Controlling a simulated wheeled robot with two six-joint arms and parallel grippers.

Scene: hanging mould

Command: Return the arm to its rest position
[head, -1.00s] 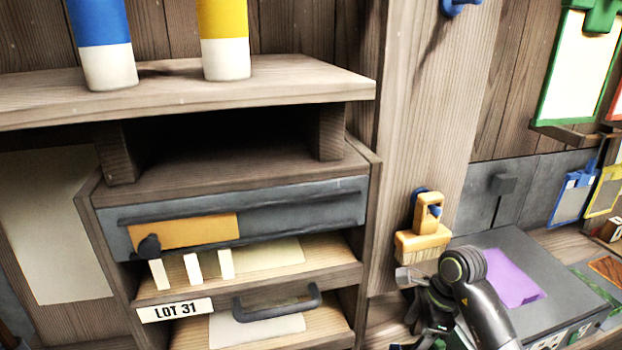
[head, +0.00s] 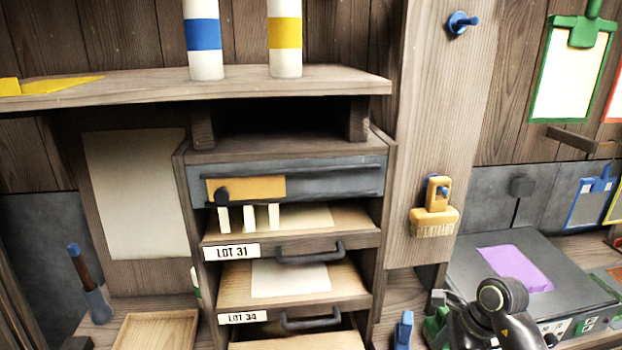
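One of my arms (head: 497,312), dark grey with a rounded joint, comes in at the bottom right, in front of the grey box with the purple sheet. Its gripper end is low and partly cut off by the lower edge, so its fingers cannot be made out. I see nothing held. My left gripper is not visible. A yellow brush (head: 435,210) hangs on a blue peg on the wooden post, apart from the arm.
A cabinet with LOT 31 (head: 231,252) and LOT 34 (head: 243,317) trays stands in the middle. A shelf (head: 130,92) above bears two banded cylinders. A grey box (head: 470,262) stands right.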

